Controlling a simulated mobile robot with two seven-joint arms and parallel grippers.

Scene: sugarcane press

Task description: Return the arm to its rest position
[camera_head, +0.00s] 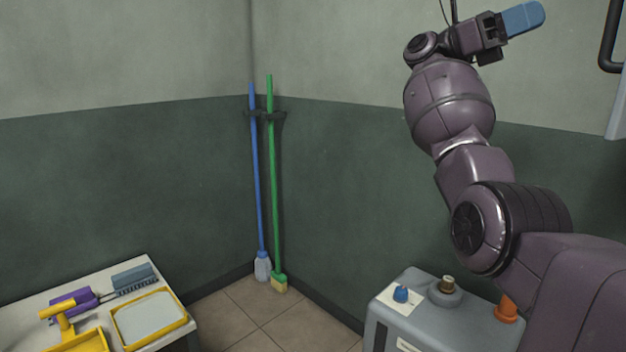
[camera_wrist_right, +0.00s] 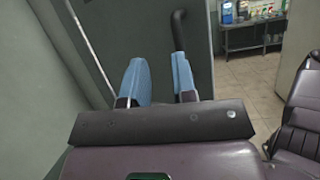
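My right arm rises from the lower right of the head view, and my right gripper (camera_head: 522,19) is high at the upper right in front of the pale upper wall. Its blue fingers point right. In the right wrist view the two blue fingers of the right gripper (camera_wrist_right: 159,80) stand apart with nothing between them. A dark bent bar handle (camera_head: 609,38) is at the right edge of the head view, apart from the fingers; in the wrist view a black bar (camera_wrist_right: 180,32) shows beyond the fingertips. My left gripper is in neither view.
A table (camera_head: 125,270) with a yellow-rimmed tray (camera_head: 183,318) is at lower left. A blue mop (camera_head: 257,180) and green broom (camera_head: 273,180) lean in the corner.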

